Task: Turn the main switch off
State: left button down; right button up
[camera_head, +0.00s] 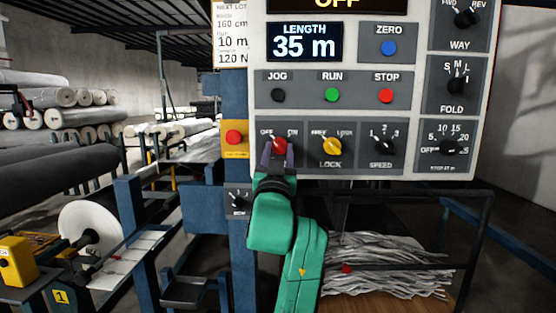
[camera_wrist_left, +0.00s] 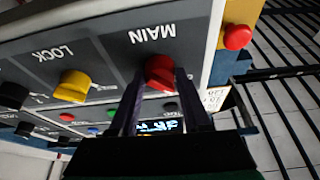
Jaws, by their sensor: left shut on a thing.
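The main switch is a red rotary knob (camera_head: 279,144) at the left end of the panel's lower row, with OFF marked at its upper left and ON at its upper right. In the left wrist view the red knob (camera_wrist_left: 160,70) sits below the word MAIN, which appears upside down. My left gripper (camera_head: 278,156) reaches up from below and is shut on the knob, one dark finger on each side. The left wrist view shows the same fingers (camera_wrist_left: 159,84) at the knob's sides. The fingers partly hide the knob, and its exact pointing is hard to tell. My right gripper is not in view.
Right of the switch are a yellow LOCK knob (camera_head: 332,146) and a black SPEED knob (camera_head: 384,146). Above are JOG, RUN and STOP buttons (camera_head: 386,96). A red button on a yellow box (camera_head: 234,138) is close on the left. Grey strips (camera_head: 380,265) lie below.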

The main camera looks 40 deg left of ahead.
pick_arm(q)
jog(key=shift+r+n+g+y, duration=0.1)
jog(key=shift+n+g+y, duration=0.35)
jog(key=shift+n, duration=0.35)
jog(key=c, duration=0.7)
grip_release()
jog(key=o, duration=0.3)
jog(key=shift+w, duration=0.1)
jog(key=shift+o, duration=0.2)
jog(key=shift+b, duration=0.3)
